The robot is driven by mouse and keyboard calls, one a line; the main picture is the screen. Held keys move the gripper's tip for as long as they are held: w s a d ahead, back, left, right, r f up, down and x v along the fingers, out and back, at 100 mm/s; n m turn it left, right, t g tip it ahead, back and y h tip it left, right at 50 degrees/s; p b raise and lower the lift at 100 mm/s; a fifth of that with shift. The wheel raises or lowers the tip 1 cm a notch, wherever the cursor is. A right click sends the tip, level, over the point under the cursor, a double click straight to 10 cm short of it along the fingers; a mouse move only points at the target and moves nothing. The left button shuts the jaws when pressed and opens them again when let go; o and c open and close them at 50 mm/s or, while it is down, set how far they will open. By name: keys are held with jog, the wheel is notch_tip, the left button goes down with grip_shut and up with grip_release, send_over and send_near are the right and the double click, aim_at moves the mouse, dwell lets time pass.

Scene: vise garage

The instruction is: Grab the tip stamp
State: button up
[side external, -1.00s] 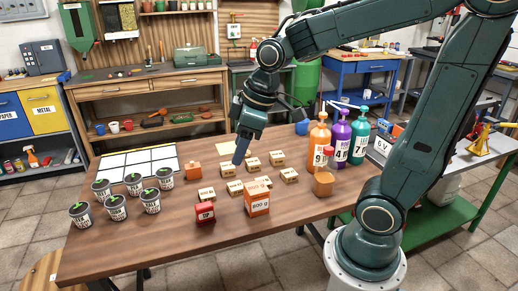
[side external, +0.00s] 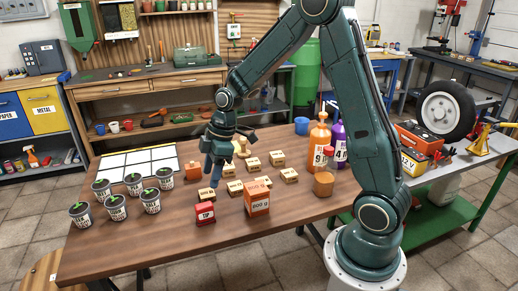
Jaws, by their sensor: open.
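Several small wooden, stamp-like blocks with dark lettering lie on the wooden table (side external: 130,240), one of them a block (side external: 235,188) right of my gripper. Their lettering is too small to read surely. A red block with a white label (side external: 205,213) stands at the front left of the group; its label looks like "TP" or "TIP", and I cannot tell if it is the stamp. My gripper (side external: 211,182) points down, open and empty, just above and behind a light wooden block (side external: 207,194). It partly hides the blocks behind it.
An orange box marked 800 g (side external: 257,198) stands right of the red block. An orange knobbed object (side external: 194,172) is left of my gripper. Labelled cups with plants (side external: 117,208) stand at left by a white grid sheet (side external: 137,165). Bottles (side external: 319,145) stand at right. The front left table is clear.

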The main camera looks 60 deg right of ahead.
aim_at(204, 205)
jog(key=shift+x, duration=3.95)
jog(key=shift+w+f, duration=0.1)
jog(key=shift+f, duration=0.2)
jog(key=shift+f, duration=0.1)
jog(key=shift+x, duration=2.55)
jog(key=shift+w+d, duration=0.1)
jog(key=shift+c, duration=0.2)
jog(key=c, duration=1)
